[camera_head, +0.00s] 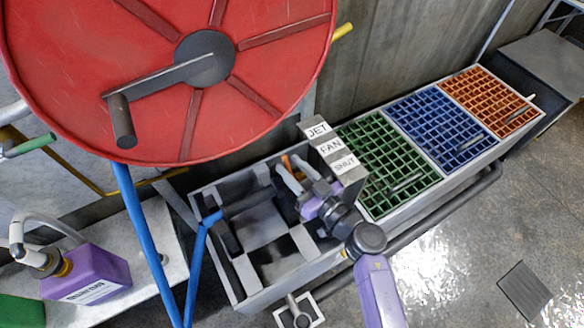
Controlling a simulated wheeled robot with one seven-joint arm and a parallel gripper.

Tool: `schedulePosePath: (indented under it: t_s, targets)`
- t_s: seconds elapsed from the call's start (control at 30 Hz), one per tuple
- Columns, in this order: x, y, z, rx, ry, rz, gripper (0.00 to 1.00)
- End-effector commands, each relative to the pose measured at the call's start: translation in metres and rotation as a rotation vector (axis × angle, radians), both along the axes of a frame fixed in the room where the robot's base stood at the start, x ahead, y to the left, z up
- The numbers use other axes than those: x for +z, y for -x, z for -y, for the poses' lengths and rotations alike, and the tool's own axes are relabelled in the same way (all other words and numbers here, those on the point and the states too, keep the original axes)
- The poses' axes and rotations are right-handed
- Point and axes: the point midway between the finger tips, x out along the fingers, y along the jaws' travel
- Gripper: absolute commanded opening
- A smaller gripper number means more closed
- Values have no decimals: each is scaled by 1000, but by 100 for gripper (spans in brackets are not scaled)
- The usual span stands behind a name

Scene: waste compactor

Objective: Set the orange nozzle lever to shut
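The label plate (330,147) reads JET, FAN and SHUT from top to bottom and stands at the right end of an open grey bin. A small part of the orange lever (286,163) shows at the bin's back edge, beside the plate. A dark nozzle body (248,203) lies in the bin with the blue hose (196,262) at its left end. My gripper (288,164) reaches into the bin from the lower right. Its two pale fingers are apart, with the orange lever between or just behind their tips. Contact cannot be made out. My gripper hides most of the lever and its exact setting.
A red hose reel (60,70) with a crank fills the upper left. Green (375,148), blue (440,122) and orange (492,100) grates run to the right. The floor at right is mostly open.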

Motion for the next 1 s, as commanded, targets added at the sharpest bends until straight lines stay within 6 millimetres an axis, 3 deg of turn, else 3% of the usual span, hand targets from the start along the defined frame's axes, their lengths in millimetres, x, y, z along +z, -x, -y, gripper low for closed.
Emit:
schedulePosePath:
  t_s: [0.27, 0.47, 1.0]
  targets:
    - [1, -1, -2, 0, -1, 1, 35]
    - [1, -1, -1, 0, -1, 1, 0]
    - [1, -1, -1, 0, -1, 1, 0]
